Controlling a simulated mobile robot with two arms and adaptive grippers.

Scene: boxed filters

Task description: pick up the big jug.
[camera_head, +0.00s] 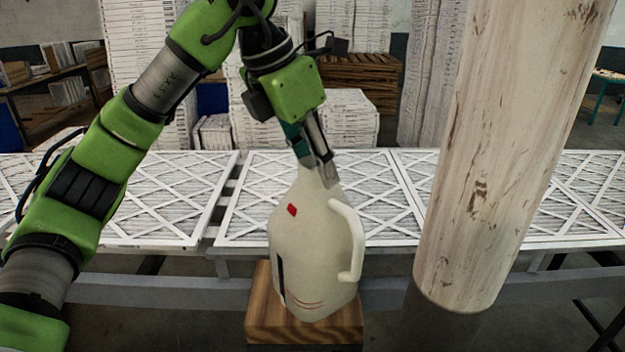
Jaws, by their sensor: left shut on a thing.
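The big jug (313,245) is cream white, with a side handle on its right, a small red mark and a dark strip on its left. It looks upright, at the top of a wooden block (262,325). I cannot tell whether its base touches the block. My left gripper (316,172) comes down from above and is shut on the jug's neck. The fingers hide part of the neck and top. My right gripper is not in view.
A thick pale wooden post (490,150) stands close at the right of the jug. Behind the jug, white-framed filters (385,195) lie flat on a long metal-railed table. Stacks of boxed filters (345,122) and a brown slatted stack (360,78) stand farther back.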

